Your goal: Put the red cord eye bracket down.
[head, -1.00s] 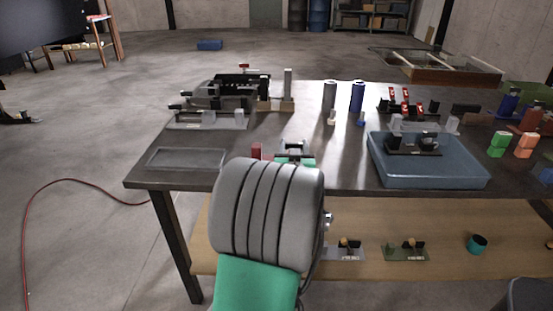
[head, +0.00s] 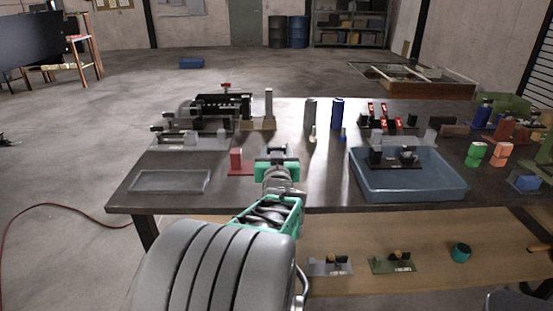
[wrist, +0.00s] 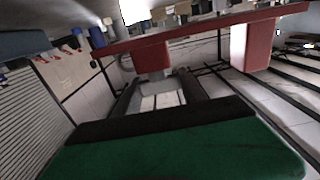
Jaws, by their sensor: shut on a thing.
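The red cord eye bracket (head: 237,160) shows in the head view just left of my gripper (head: 277,152), with a block rising from a flat plate. In the wrist view the bracket (wrist: 250,45) spans the upper part of the picture as a long red plate with two blocks. My gripper (wrist: 158,78) is shut on its nearer block. In the head view the bracket appears over the dark workbench (head: 225,195); I cannot tell whether it touches the top. The far side of my gripper is hidden.
An empty grey shallow tray (head: 170,181) lies at the bench's left front. A blue bin (head: 410,186) with a black fixture stands to the right. Grey fixtures (head: 190,141) and a block on a tan base (head: 268,110) stand behind. Bare bench top lies between gripper and bin.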

